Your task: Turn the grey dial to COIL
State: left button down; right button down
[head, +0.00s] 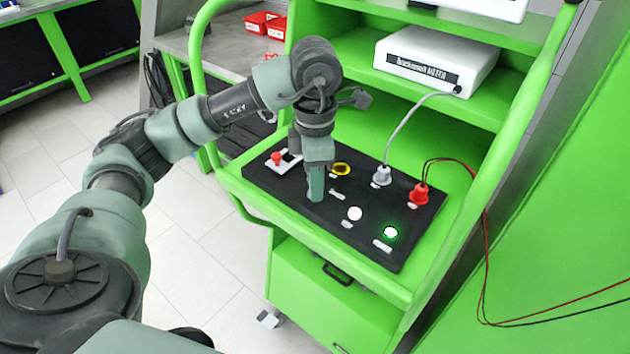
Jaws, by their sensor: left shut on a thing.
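The black control panel (285,195) lies on the green bench. My left gripper (316,194) points down at the panel's front-left part, its fingers together at the panel surface. The grey dial is hidden at the fingers, and no other dial shows on the panel, so the gripper is shut on it. The dial's pointer and the COIL marking cannot be read from here. Small labels on the panel are too small to read. My right gripper is out of view.
Around the gripper are a red button (277,158), a yellow ring (341,169), a grey plug (382,176) with cable, a red plug (419,194) with wires, a white button (354,213) and a lit green button (390,231). A white meter (435,58) sits on the shelf.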

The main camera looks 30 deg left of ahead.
pick_arm(q)
jog(key=c, duration=1.1)
grip_release()
jog(key=shift+c, duration=0.2)
jog(key=shift+r+p, duration=0.35)
jog(key=shift+r, duration=3.6)
